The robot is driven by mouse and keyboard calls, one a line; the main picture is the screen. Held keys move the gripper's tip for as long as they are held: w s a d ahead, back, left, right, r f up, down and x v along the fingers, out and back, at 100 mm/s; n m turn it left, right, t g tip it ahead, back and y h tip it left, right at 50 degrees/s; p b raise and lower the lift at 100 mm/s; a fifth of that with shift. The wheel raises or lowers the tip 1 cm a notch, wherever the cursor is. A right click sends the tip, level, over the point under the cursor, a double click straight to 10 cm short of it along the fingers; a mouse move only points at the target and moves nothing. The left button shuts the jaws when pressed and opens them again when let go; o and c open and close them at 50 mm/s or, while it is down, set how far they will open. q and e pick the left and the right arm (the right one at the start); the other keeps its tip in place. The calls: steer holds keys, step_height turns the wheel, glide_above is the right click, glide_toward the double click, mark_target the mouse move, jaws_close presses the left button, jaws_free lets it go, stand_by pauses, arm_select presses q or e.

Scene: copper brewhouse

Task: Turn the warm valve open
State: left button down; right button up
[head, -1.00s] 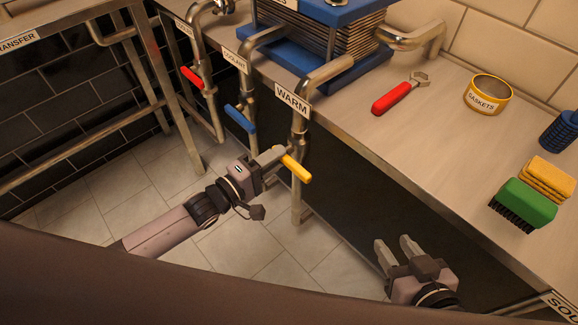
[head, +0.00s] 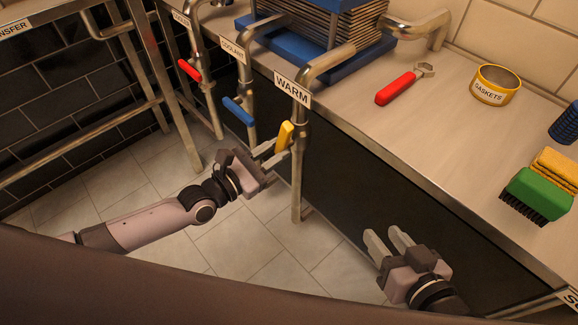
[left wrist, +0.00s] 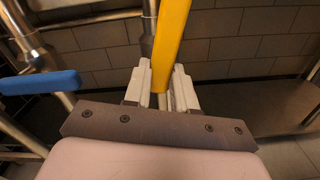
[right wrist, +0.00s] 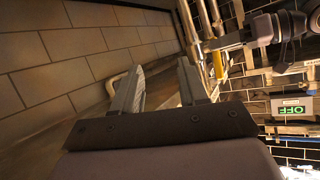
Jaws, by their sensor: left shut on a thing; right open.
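The warm valve's yellow handle (head: 285,137) sits on the metal pipe below the "WARM" label (head: 292,90). It now stands steeply, roughly along the pipe. My left gripper (head: 274,149) is shut on this handle. In the left wrist view, the handle (left wrist: 172,45) runs up from between the two pale fingers (left wrist: 161,92). My right gripper (head: 389,241) is open and empty, low in front of the bench's dark front panel. Its parted fingers (right wrist: 160,88) also show in the right wrist view.
To the left are the coolant pipe's blue handle (head: 238,111) and a red handle (head: 189,69). The blue handle (left wrist: 40,82) is close by in the left wrist view. A red-handled wrench (head: 400,87), a gaskets tin (head: 495,84) and a green brush (head: 537,194) lie on the bench.

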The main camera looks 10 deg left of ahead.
arm_select(q)
steer(key=shift+f+n+b, duration=0.3)
steer(key=shift+n+b, duration=0.15)
steer(key=shift+n, duration=0.35)
steer(key=c, duration=1.3)
jaws_free()
steer(key=shift+r+n, duration=0.25)
steer(key=shift+n, duration=0.15)
steer(key=shift+o, duration=1.1)
arm_select(e)
steer(key=shift+w+a+f+y, duration=0.2)
steer(key=shift+a+y, duration=0.3)
steer(key=shift+a, duration=0.15)
arm_select(q)
steer(key=shift+a, duration=0.1)
steer(key=v, duration=0.6)
steer(key=shift+p, duration=0.35)
arm_select(e)
steer(key=shift+r, duration=0.2)
steer(key=shift+d, duration=0.15)
